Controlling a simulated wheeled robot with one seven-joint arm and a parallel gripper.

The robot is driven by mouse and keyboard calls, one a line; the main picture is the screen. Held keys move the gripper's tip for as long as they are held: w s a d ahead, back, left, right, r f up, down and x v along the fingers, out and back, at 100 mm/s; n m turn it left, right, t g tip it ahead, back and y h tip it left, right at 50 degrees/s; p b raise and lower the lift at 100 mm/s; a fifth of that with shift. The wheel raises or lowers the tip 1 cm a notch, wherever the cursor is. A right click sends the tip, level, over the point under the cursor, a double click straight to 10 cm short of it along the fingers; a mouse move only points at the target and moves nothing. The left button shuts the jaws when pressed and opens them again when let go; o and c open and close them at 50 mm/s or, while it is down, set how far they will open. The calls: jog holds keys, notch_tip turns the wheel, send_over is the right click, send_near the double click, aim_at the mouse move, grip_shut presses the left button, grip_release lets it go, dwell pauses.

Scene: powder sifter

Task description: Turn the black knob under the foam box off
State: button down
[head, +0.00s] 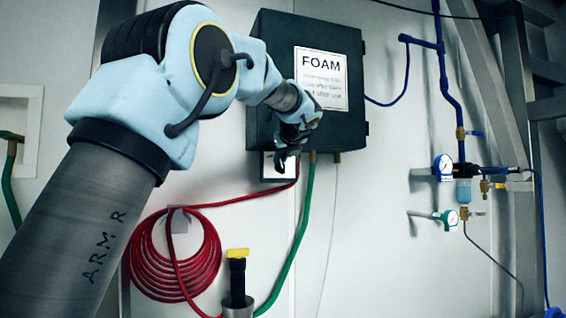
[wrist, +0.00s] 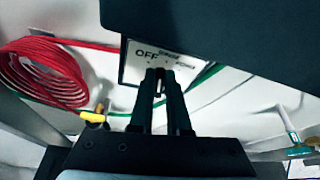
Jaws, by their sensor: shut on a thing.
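The dark foam box (head: 275,32) hangs on the wall with a white FOAM label on its front. It also fills the upper right of the wrist view (wrist: 240,35). Under its left part is a white plate (wrist: 135,72) with a dark border and the word OFF at its upper left. My gripper (head: 284,160) is at this plate, just under the box. In the wrist view its two black fingers (wrist: 160,76) are close together in front of the plate, shut on the black knob. The fingers hide most of the knob, so its angle cannot be told.
A red hose coil (head: 175,255) hangs on the wall at lower left. A green hose (head: 300,220) drops from the box close to my gripper. A yellow-topped black nozzle (head: 238,270) stands below. Gauges (head: 444,167) and blue pipes are at right. The wall between is mostly clear.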

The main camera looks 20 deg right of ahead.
jog(key=n+h+b, duration=0.1)
jog(key=n+b, duration=0.1)
jog(key=b, duration=0.1)
jog(key=a+f+n+h+b, duration=0.1)
jog(key=n+h+b, duration=0.1)
jog(key=b, duration=0.1)
jog(key=shift+a, duration=0.2)
jog(key=shift+n, duration=0.3)
jog(key=shift+r, duration=0.1)
jog(key=c, duration=0.9)
grip_release()
jog(key=b+v, duration=0.3)
jog(key=v, duration=0.7)
jog(key=shift+s+a, duration=0.15)
jog(key=shift+s, duration=0.2)
